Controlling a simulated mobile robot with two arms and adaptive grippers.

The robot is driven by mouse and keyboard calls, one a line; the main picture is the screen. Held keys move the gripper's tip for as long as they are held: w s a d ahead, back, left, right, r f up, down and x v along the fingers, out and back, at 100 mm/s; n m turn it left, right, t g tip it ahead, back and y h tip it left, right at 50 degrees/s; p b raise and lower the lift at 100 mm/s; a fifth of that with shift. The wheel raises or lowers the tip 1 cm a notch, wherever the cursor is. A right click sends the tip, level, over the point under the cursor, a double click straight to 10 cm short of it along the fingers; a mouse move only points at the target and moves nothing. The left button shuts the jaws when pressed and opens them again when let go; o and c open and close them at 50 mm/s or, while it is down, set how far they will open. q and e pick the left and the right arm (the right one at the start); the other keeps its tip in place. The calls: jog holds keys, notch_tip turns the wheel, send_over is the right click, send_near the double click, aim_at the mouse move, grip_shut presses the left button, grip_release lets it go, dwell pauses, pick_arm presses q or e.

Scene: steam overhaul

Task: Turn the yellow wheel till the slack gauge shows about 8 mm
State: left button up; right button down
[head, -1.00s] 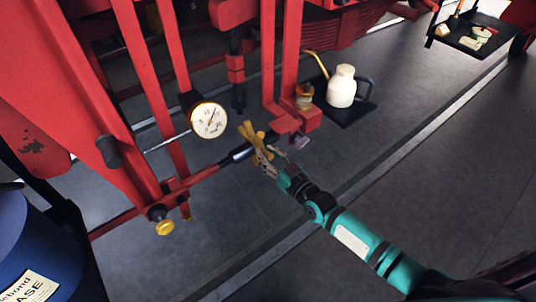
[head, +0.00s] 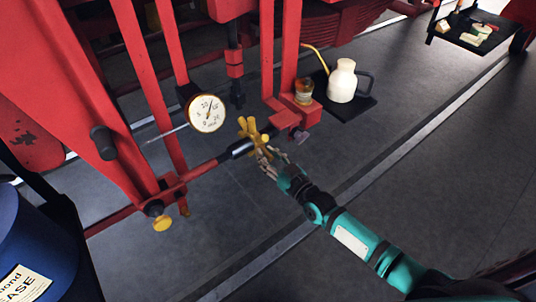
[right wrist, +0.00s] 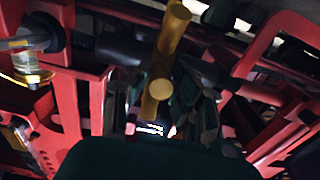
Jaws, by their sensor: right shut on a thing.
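The yellow wheel (head: 247,128), with several stubby spokes, sits on the dark end of a red horizontal rod. My right gripper (head: 266,154) reaches it from the lower right and is shut on one of its spokes. In the right wrist view, yellow spokes (right wrist: 172,30) stand between the dark fingers (right wrist: 178,98). The round white slack gauge (head: 206,113) hangs left of the wheel. Its dark needle points up and slightly right; the exact reading is too small to tell. My left gripper is not in view.
Red frame bars (head: 170,95) stand around the wheel and gauge. A cream oil can (head: 342,82) stands on a dark tray at the right. A yellow knob (head: 163,223) is at the rod's left end. A blue drum (head: 35,235) is at lower left.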

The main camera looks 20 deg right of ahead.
jog(key=shift+s+f, duration=0.2)
jog(key=shift+f, duration=0.4)
jog(key=f+b, duration=0.1)
jog(key=w+f+b, duration=0.1)
jog(key=shift+a+f+b, duration=0.2)
jog(key=shift+f+b, duration=0.1)
jog(key=shift+b, duration=0.1)
jog(key=shift+w+a+f+b, duration=0.1)
jog(key=shift+w+f+b, duration=0.05)
jog(key=shift+w+b, duration=0.2)
jog(key=shift+f, duration=0.15)
jog(key=c, duration=1.1)
grip_release()
jog(key=shift+w, duration=0.2)
